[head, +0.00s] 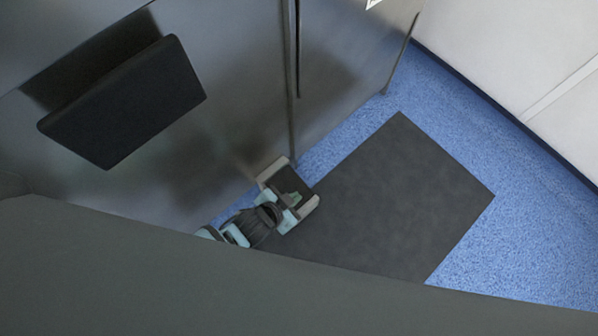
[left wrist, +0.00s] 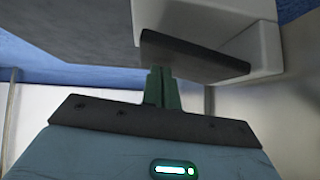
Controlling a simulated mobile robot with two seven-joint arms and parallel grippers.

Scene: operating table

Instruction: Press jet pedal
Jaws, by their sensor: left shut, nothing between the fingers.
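The jet pedal shows in the head view as a pale housing (head: 308,208) around a dark pedal plate (head: 283,179), low on the floor by the metal cabinet. In the left wrist view its pale housing (left wrist: 262,48) and dark plate (left wrist: 195,57) are in the upper middle and right, seen upside down. My left gripper (head: 291,197) is at the pedal; its green fingers (left wrist: 162,72) are shut together and empty. The fingertips overlap the plate's near edge in the wrist view; I cannot tell whether they touch it. My right gripper is not in view.
A dark grey mat (head: 410,190) lies on the blue floor (head: 480,240) right of the pedal. A metal cabinet (head: 230,100) with a dark panel (head: 125,100) stands at left. A white wall (head: 520,50) is at upper right. Open floor lies beyond the mat.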

